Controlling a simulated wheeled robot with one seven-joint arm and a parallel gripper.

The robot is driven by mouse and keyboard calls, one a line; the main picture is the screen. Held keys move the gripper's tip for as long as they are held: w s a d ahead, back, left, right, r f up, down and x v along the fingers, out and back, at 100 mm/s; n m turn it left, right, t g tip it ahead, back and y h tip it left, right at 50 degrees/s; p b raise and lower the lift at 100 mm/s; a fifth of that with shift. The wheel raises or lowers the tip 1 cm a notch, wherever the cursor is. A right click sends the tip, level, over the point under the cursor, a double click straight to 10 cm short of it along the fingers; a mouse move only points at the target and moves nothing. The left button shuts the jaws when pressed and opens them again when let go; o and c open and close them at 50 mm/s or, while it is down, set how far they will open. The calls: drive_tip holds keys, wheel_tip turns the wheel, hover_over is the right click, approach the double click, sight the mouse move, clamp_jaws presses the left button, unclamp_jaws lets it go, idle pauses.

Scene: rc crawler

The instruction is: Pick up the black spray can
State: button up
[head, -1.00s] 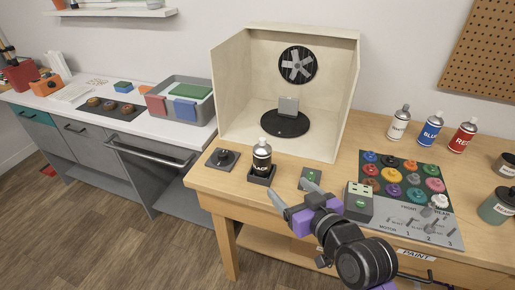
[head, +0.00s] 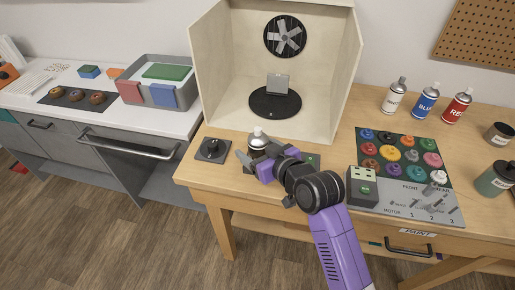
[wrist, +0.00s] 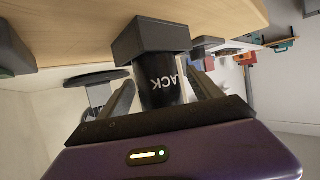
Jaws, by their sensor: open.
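The black spray can (wrist: 163,82) stands in a dark square holder (wrist: 150,38) on the wooden bench. In the head view only the can's top (head: 258,138) shows; my gripper and wrist hide the rest. My gripper (head: 250,160) is at the can, reaching from the front right. In the wrist view my gripper's fingers (wrist: 165,92) are open, one on each side of the can, with the lettering between them. I cannot tell whether either finger touches it.
A wooden spray booth (head: 335,100) with a fan and turntable stands behind the can. A knob box (head: 213,150) is to the left. A small grey box (head: 361,187) is to the right. White, blue (head: 428,101) and red (head: 458,105) cans stand farther right.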

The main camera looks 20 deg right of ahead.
drive_tip(key=shift+x, duration=1.1)
clamp_jaws()
drive_tip(key=shift+r, duration=0.1)
